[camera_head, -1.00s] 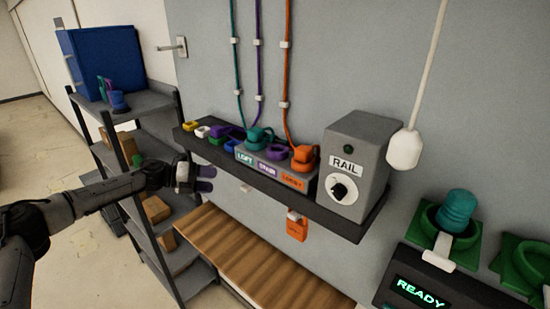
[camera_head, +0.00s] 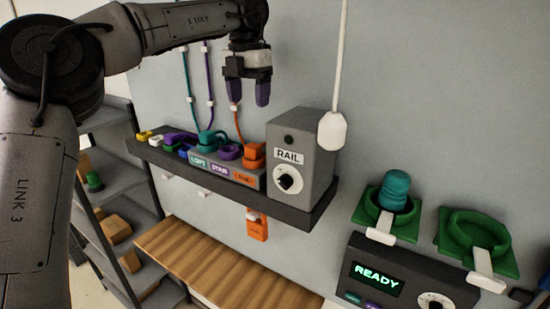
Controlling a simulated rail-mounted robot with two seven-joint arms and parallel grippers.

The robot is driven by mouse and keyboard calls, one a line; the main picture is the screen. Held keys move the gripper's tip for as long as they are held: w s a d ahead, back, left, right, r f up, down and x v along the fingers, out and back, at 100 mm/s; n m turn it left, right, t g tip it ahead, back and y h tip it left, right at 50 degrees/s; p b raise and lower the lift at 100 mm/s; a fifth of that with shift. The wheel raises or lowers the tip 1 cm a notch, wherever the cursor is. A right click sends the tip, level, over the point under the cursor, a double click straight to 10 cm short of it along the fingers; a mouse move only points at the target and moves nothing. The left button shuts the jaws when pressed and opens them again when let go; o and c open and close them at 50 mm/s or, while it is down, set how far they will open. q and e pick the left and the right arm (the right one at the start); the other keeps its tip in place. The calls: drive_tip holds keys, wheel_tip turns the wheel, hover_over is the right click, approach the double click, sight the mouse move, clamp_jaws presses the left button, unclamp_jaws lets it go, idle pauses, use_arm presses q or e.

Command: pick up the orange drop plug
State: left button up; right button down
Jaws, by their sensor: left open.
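The orange plug (camera_head: 252,158) sits over the orange-labelled position of a grey block on the dark wall shelf, just left of the RAIL box. An orange cord (camera_head: 237,122) runs up the wall from it. My left gripper (camera_head: 248,93) hangs above the plug with its purple-tipped fingers pointing down. It is open and empty, with a clear gap between fingertips and plug. The gripper and wrist hide the upper part of the cords. An orange tag (camera_head: 257,225) hangs below the shelf. My right gripper is not in view.
A teal plug (camera_head: 209,142) and a purple plug (camera_head: 229,152) stand left of the orange one. The grey RAIL box (camera_head: 311,150) stands close on the right. A white pull cord with a knob (camera_head: 331,131) hangs in front. A READY console (camera_head: 405,275) is lower right.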

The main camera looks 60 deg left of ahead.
sight(253, 146)
use_arm(q)
wheel_tip(253, 146, down, 8)
drive_tip(key=shift+w+d+p, duration=0.1)
drive_tip(key=shift+p, duration=0.2)
drive_tip(key=f, duration=0.1)
drive_tip(key=f+p, duration=0.1)
drive_tip(key=f, duration=0.1)
drive_tip(key=f+p, duration=0.1)
drive_tip(key=shift+w+f, duration=0.2)
drive_tip(key=shift+w, duration=0.05)
drive_tip(key=shift+f, duration=0.45)
drive_tip(key=shift+c, duration=0.5)
drive_tip(key=c, duration=0.9)
